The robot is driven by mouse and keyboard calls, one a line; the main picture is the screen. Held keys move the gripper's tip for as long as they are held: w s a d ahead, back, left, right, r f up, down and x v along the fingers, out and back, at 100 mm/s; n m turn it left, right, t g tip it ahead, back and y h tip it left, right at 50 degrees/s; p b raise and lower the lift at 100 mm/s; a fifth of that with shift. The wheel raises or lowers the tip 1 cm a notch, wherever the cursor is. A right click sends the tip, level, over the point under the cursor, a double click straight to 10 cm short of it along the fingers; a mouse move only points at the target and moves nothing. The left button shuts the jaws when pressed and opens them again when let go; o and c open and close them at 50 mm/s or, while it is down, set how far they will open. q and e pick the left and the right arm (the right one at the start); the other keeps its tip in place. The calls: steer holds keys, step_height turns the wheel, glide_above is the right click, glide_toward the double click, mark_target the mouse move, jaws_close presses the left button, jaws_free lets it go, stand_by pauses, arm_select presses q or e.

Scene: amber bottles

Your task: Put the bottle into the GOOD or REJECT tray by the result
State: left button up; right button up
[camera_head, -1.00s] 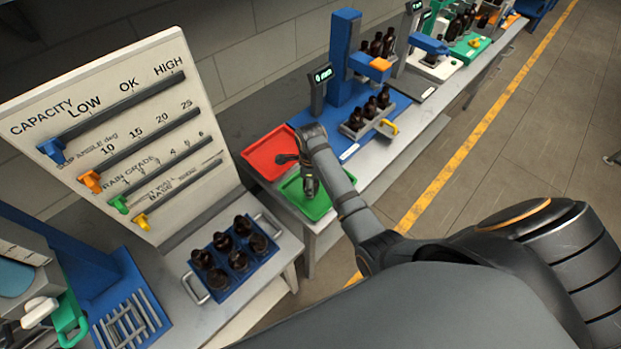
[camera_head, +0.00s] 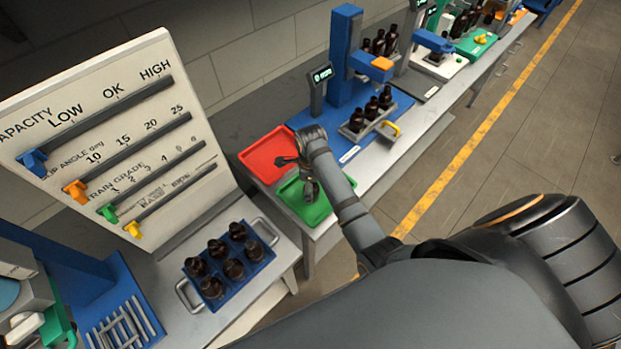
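A red tray (camera_head: 258,154) and a green tray (camera_head: 322,209) lie side by side on the bench in the middle of the head view. No readable label shows on either. My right gripper (camera_head: 304,178) hangs over the green tray, near its border with the red one. It is small and dark, so I cannot tell whether its fingers are open or hold a bottle. Three dark amber bottles (camera_head: 371,108) stand in a grey rack (camera_head: 357,133) in front of a blue station. Its small display (camera_head: 322,75) is lit, but its text is unreadable. My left gripper is out of view.
A blue crate (camera_head: 238,285) with several amber bottles stands at the front. A white slider board (camera_head: 120,130) marked CAPACITY LOW, OK, HIGH rises at left. Further stations with bottles line the bench at the back. Open floor with a yellow line (camera_head: 480,124) lies right.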

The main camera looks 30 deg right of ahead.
step_height(320, 180, up, 6)
steer(key=shift+a+r+b, duration=0.15)
steer(key=shift+r+b, duration=0.05)
steer(key=shift+b, duration=0.75)
step_height(320, 180, up, 3)
steer(key=shift+r+p, duration=0.1)
steer(key=shift+p, duration=1.05)
steer(key=shift+r, duration=0.2)
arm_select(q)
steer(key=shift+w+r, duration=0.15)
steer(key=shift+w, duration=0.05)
arm_select(e)
steer(key=shift+s, duration=0.1)
steer(key=shift+f, duration=0.1)
